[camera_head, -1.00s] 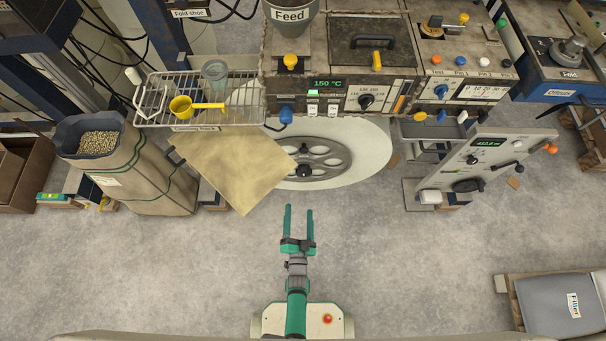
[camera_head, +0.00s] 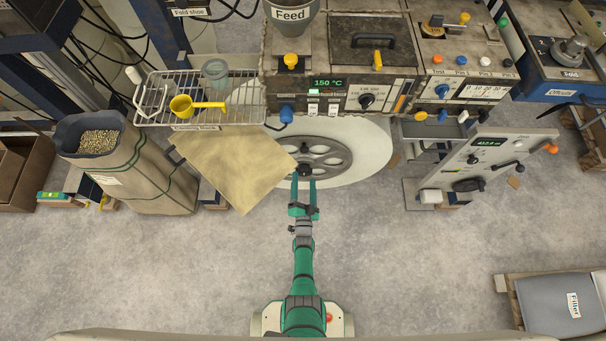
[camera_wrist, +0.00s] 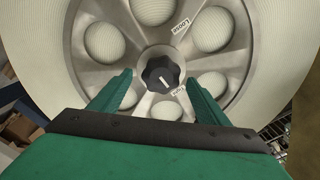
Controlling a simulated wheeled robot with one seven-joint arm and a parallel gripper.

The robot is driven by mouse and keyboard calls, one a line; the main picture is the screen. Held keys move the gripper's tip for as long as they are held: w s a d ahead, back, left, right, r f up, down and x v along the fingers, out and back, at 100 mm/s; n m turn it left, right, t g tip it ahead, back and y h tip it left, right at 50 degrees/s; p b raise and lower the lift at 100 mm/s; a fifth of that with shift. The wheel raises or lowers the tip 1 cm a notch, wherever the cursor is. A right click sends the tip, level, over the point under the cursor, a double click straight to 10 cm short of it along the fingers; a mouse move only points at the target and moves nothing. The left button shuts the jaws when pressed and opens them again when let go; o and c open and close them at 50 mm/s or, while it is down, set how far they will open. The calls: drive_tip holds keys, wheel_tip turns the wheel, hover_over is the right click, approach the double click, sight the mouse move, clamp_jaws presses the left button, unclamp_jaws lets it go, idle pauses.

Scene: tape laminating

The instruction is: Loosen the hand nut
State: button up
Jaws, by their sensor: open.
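The hand nut (camera_wrist: 160,74) is a black lobed knob with a white mark at the hub of a grey metal wheel (camera_wrist: 108,45). Labels on the wheel lie around it, one reading "LOOSE" (camera_wrist: 181,26). In the head view the nut (camera_head: 304,170) shows at the middle of the wheel (camera_head: 330,157), which sits against a large white roll (camera_head: 375,150). My green gripper (camera_head: 304,178) is open and empty. Its fingers reach toward the nut, and in the wrist view the fingertips (camera_wrist: 160,82) lie on either side just below it. I cannot tell whether they touch it.
A tan sheet (camera_head: 240,165) hangs left of the wheel. A wire rack (camera_head: 155,100) holds a yellow scoop (camera_head: 185,105) above it. A control panel (camera_head: 365,95) stands above the roll, and a tilted grey unit (camera_head: 485,160) stands to the right. The floor in front is clear.

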sight(303, 175)
drive_tip(key=shift+w+a, duration=0.2)
drive_tip(key=shift+w, duration=1.75)
